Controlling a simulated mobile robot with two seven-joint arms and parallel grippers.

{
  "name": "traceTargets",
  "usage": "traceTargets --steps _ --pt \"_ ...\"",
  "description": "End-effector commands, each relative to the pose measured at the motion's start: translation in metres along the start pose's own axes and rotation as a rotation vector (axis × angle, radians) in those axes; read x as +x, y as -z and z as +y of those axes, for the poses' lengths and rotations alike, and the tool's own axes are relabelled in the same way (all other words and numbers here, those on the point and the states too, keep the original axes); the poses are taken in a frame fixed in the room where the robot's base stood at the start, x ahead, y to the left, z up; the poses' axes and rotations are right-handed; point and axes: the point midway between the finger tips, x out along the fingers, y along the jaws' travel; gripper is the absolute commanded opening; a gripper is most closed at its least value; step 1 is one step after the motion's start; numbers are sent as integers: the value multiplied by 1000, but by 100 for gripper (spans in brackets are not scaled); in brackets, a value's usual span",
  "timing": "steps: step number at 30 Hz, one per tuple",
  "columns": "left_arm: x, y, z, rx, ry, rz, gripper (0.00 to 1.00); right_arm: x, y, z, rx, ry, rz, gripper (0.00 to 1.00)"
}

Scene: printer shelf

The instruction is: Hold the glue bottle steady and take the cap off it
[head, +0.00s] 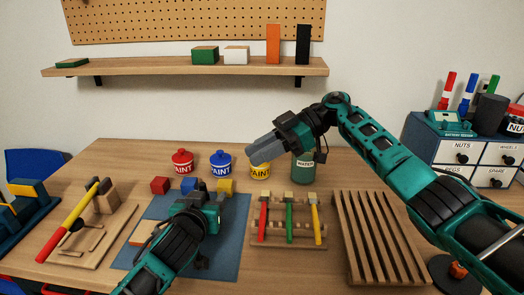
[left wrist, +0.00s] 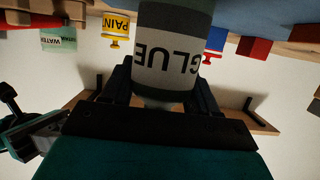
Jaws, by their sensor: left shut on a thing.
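The glue bottle (left wrist: 172,62) fills the upper middle of the left wrist view, its white and dark label upside down in that turned picture. My left gripper (left wrist: 162,90) is shut on it, with a dark finger on each side. The bottle's cap cannot be made out; my gripper body covers that end. In the head view my left gripper (head: 195,205) is over the blue mat and hides the bottle. My right gripper (head: 265,147) is raised above the table's back, pointing left and apart from the bottle. Its jaw opening is unclear.
Red (head: 182,162), blue (head: 220,164) and yellow (head: 260,167) paint pots and a green water container (head: 303,170) stand at the back. Coloured blocks lie by the blue mat (head: 232,235). A tool rack (head: 289,242) and a slatted wooden rack (head: 378,240) stand to the right.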

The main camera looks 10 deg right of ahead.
Motion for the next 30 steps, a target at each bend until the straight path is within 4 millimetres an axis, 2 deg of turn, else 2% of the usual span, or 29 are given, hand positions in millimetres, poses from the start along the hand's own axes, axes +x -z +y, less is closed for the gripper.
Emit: traceTargets --steps 5,15,21,30 --pt "0 0 0 0 -1 -1 4 8 -1 0 10 -6 16 27" --pt "0 0 0 0 -1 -1 4 71 0 0 9 -5 15 27" --pt "0 0 0 0 -1 -1 4 101 0 0 9 -5 14 27" --pt "0 -1 0 0 0 -1 4 116 0 1 9 -9 12 27"
